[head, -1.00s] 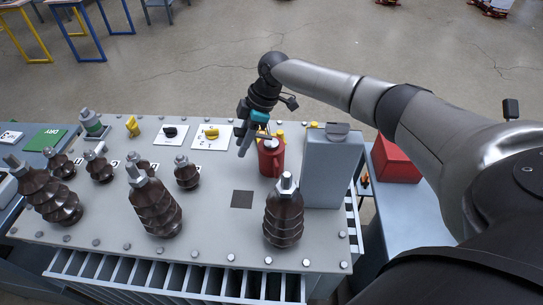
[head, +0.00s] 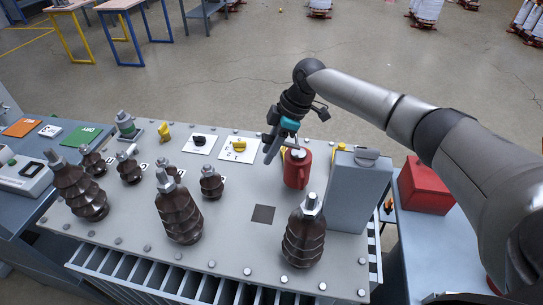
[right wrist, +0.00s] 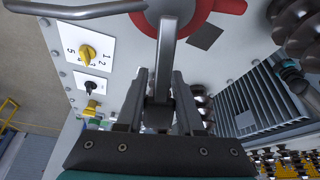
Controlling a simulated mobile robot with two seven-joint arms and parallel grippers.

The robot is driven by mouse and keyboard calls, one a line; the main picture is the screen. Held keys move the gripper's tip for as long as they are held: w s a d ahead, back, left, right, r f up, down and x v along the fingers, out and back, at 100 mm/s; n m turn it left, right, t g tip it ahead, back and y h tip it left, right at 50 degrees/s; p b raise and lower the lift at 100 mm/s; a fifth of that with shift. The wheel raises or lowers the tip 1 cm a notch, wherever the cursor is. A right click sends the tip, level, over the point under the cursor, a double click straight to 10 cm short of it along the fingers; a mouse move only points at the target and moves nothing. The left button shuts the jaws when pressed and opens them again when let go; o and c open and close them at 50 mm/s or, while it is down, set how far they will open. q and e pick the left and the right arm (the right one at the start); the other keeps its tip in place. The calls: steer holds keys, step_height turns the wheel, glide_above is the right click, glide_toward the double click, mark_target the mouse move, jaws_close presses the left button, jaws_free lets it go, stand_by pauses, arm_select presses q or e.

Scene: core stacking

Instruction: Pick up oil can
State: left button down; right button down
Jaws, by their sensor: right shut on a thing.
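The oil can (head: 297,170) is a small red can near the far right part of the grey machine top in the head view. In the right wrist view part of its red body (right wrist: 190,14) shows at the top, with a grey bar running down from it. My right gripper (head: 276,145) is at the can's upper left. In the right wrist view the gripper (right wrist: 160,95) is shut on the grey bar of the can. Whether the can's base touches the machine top is not clear. My left gripper is not in view.
Brown ribbed insulators (head: 180,214) stand on the machine top, one (head: 304,238) in front of the can. A grey box (head: 358,192) stands just right of the can. A red box (head: 425,188) sits on a side table.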

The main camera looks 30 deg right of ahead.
step_height(320, 180, up, 17)
steer(key=p, duration=0.1)
steer(key=shift+r, duration=0.1)
stand_by(0.3)
